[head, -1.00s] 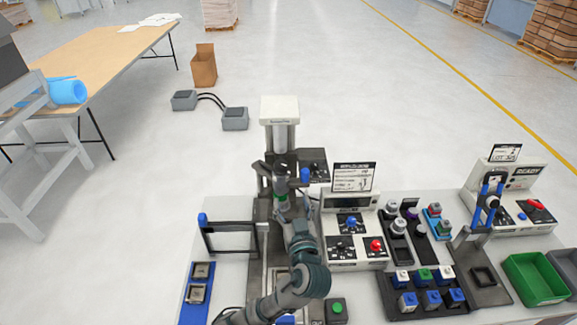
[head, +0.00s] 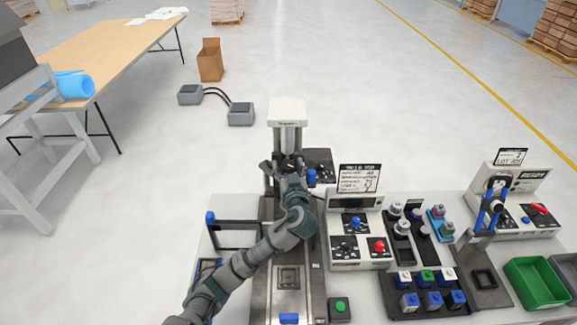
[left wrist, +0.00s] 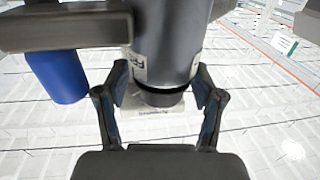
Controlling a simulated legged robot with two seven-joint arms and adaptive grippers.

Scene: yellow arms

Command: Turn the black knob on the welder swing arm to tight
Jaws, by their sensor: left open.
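The welder (head: 287,112) stands at the middle of the head view, with a white top and grey column. My left gripper (head: 283,164) is up against its front, and my arm and hand hide much of the swing arm there. In the left wrist view, my left gripper (left wrist: 163,96) is open, one finger on each side of a grey cylinder (left wrist: 170,40) with a black round end (left wrist: 163,97). I cannot tell if this end is the black knob, or whether the fingers touch it. My right gripper is not in view.
A dark bar (left wrist: 65,26) and a blue handle (left wrist: 57,76) are close to the left finger. Right of the welder are a control box (head: 357,225), a black rack of blocks (head: 388,292) and a green bin (head: 535,282). A blue-topped post (head: 211,220) stands at left.

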